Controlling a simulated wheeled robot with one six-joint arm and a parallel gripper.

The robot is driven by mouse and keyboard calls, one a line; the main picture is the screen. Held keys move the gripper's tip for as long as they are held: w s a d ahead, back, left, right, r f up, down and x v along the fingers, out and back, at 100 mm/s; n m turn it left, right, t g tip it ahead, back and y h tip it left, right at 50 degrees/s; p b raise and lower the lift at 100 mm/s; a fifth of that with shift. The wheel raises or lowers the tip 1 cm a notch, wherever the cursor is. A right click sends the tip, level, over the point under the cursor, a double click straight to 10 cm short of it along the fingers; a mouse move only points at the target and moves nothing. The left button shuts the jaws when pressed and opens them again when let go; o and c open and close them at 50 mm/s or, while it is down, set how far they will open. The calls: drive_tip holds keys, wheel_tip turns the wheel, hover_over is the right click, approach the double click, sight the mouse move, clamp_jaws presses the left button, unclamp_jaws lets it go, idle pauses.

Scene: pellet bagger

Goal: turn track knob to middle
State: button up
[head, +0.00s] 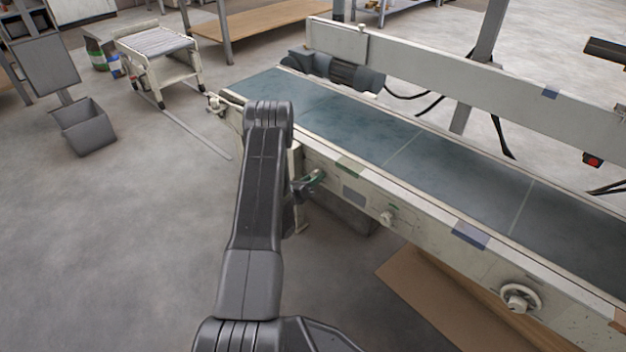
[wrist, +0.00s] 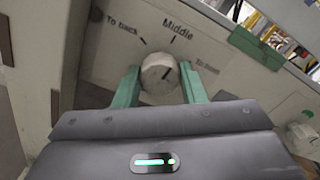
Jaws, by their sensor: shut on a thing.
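The track knob (wrist: 159,74) is a round, off-white knob on the pale side panel of the conveyor. Labels around it read "To back" at upper left, "Middle" above and, blurred, what looks like "To front" at right. A short dark mark on its face slants up and right, roughly toward "Middle". My gripper (head: 316,178) is at the conveyor's near side; in the wrist view its two green fingers stand on either side of the knob, shut on it. In the head view the knob is hidden behind my gripper.
The conveyor belt (head: 350,120) runs from upper left to lower right. Another small knob (head: 387,217) and a handwheel (head: 520,298) sit further right on the same side panel. A cardboard sheet (head: 440,295) lies on the floor below. Floor to the left is open.

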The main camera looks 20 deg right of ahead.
drive_tip(key=shift+n, duration=0.6)
drive_tip(key=o, duration=1)
drive_tip(key=shift+a, duration=0.1)
drive_tip(key=p+v, duration=0.3)
drive_tip(key=v, duration=1)
drive_tip(key=shift+a+p, duration=0.3)
drive_tip(key=shift+p, duration=0.05)
